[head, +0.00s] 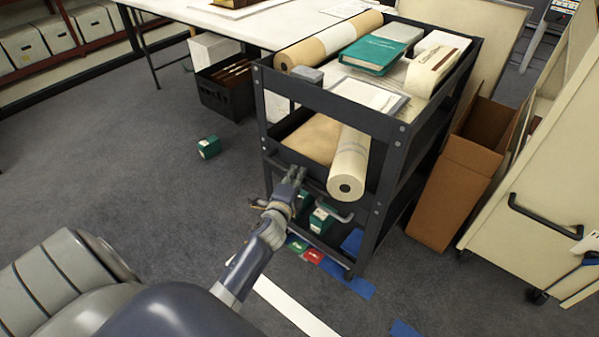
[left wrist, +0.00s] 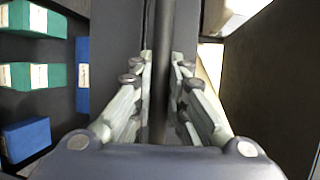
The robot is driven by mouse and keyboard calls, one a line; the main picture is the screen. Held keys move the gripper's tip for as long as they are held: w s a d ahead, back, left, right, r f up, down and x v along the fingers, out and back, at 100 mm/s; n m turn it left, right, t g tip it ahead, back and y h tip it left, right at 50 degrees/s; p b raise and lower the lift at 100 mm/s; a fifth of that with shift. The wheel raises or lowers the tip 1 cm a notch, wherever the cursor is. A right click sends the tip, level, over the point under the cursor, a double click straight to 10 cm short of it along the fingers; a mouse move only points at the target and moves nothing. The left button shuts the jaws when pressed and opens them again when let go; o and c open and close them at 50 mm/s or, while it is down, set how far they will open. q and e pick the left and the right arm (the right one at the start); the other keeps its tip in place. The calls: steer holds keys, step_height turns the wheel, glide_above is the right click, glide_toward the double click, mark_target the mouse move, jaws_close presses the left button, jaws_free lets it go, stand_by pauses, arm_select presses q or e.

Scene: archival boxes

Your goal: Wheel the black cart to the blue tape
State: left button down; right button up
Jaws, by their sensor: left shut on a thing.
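The black cart (head: 388,126) stands upright right of centre in the head view, with loaded shelves. My left gripper (head: 296,176) is at the cart's near end, shut on its handle (head: 342,217). In the left wrist view, the fingers of my left gripper (left wrist: 161,68) lie on both sides of the dark handle bar (left wrist: 161,30). Blue tape (head: 347,284) lies on the floor at the cart's near foot, and another blue piece (head: 404,329) lies nearer to me. The cart hides part of the floor. My right gripper is not in view.
A cardboard box (head: 462,178) and a cream wheeled cabinet (head: 535,185) stand close to the right. A white table (head: 215,22) and a black crate (head: 226,92) are behind. A small green box (head: 208,147) lies on the carpet. The left floor is mostly clear.

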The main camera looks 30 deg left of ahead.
arm_select(q)
steer(key=shift+s+f, duration=0.1)
steer(key=shift+s, duration=0.6)
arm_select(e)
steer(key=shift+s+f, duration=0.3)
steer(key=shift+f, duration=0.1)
arm_select(q)
steer(key=c, duration=1.6)
jaws_free()
steer(key=shift+o, duration=0.2)
steer(key=shift+s, duration=0.1)
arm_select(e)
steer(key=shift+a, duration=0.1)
arm_select(q)
steer(key=v, duration=1.1)
steer(key=shift+s, duration=0.35)
steer(key=shift+d, duration=0.1)
